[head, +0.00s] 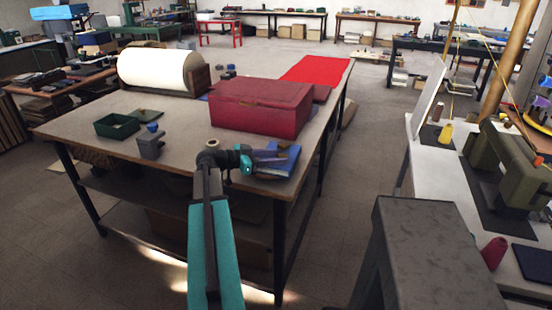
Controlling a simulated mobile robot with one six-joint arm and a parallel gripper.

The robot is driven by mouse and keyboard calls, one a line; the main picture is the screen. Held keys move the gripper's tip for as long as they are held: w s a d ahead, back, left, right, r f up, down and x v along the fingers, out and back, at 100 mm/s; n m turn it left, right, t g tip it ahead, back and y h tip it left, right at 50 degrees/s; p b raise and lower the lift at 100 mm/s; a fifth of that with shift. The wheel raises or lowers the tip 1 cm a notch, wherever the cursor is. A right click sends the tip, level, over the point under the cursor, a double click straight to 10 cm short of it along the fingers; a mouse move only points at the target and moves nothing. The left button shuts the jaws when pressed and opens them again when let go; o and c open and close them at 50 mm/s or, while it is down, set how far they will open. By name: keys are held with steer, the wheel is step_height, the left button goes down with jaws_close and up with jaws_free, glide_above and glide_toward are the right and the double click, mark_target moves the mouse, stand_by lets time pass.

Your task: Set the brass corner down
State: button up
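My gripper (262,157) is at the end of my teal arm, over the near right part of the workbench (190,140). It points right, at a blue book-like block (284,166) near the bench's front edge. A tiny orange-brown spot (284,145) shows at the far side of the blue block. It may be the brass corner, but it is too small to be sure. My gripper's fingers are dark and small here, so I cannot tell whether they are open or hold anything. My wrist hides part of the bench.
A large dark red box (262,107) stands behind my gripper. A green tray (117,126), a grey block with a blue top (151,145) and a white roll (160,70) are to the left. A red cloth (316,70) covers the far end. A sewing machine (510,165) stands right.

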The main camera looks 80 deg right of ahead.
steer(key=o, duration=0.4)
steer(key=shift+r, duration=0.15)
steer(key=shift+w+a, duration=0.15)
steer(key=shift+w, duration=0.1)
steer(key=b+v, duration=0.3)
steer(key=v, duration=0.8)
steer(key=shift+w+a+r, duration=0.1)
steer(key=shift+w, duration=0.1)
stand_by(0.3)
